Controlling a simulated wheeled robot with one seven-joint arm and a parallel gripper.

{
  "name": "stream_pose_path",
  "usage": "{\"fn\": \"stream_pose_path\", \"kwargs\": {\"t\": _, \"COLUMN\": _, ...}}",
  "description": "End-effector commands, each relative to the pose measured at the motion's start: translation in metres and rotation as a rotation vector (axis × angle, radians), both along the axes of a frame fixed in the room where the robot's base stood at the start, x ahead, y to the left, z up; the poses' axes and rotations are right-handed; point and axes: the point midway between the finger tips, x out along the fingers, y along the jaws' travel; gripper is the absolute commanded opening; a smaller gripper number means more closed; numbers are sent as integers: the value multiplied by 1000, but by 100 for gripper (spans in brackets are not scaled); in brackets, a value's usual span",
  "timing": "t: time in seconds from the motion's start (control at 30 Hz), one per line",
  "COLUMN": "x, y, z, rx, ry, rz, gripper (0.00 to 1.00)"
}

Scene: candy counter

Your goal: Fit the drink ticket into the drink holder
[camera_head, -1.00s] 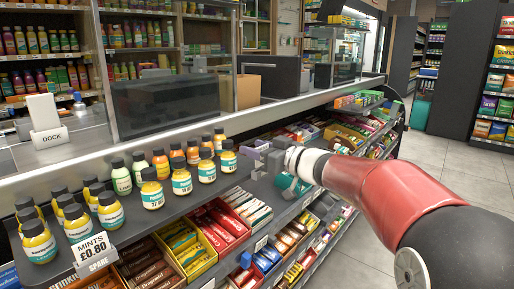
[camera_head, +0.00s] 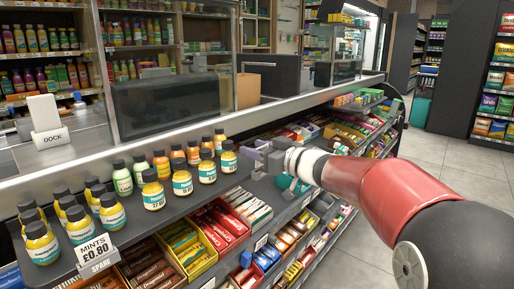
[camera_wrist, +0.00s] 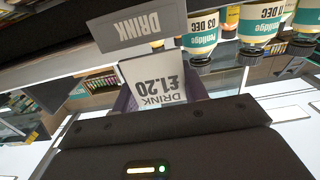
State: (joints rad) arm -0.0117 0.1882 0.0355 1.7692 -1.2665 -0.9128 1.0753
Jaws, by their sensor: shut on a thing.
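The drink ticket (camera_wrist: 155,82) is a white card reading "DRINK £1.20", upside down in the wrist view. My gripper (camera_wrist: 160,98) is shut on it, with a purple finger on each side. The drink holder (camera_wrist: 138,27) is a grey plate marked "DRINK", just beyond the ticket's far edge in the wrist view. A small gap seems to show between them; I cannot tell whether they touch. In the head view my gripper (camera_head: 272,160) is at the shelf's front edge, right of the bottles. Ticket and holder cannot be made out there.
Small labelled bottles (camera_head: 182,183) stand on the upper shelf left of my gripper, and some show close to the holder in the wrist view (camera_wrist: 200,35). A "MINTS £0.80" ticket (camera_head: 95,245) stands in a "SPARE" holder. Candy boxes (camera_head: 215,228) fill the shelf below. The aisle floor (camera_head: 440,160) is clear.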

Motion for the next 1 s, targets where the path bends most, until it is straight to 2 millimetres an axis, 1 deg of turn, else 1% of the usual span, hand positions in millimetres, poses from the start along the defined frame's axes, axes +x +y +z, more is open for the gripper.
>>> {"fn": "stream_pose_path", "kwargs": {"t": 0.3, "x": 0, "y": 0, "z": -1, "rx": 0, "ry": 0, "rz": 0, "gripper": 23}}
{"fn": "stream_pose_path", "kwargs": {"t": 0.8, "x": 0, "y": 0, "z": -13, "rx": 0, "ry": 0, "rz": 0, "gripper": 23}}
{"fn": "stream_pose_path", "kwargs": {"t": 1.0, "x": 0, "y": 0, "z": -14, "rx": 0, "ry": 0, "rz": 0, "gripper": 23}}
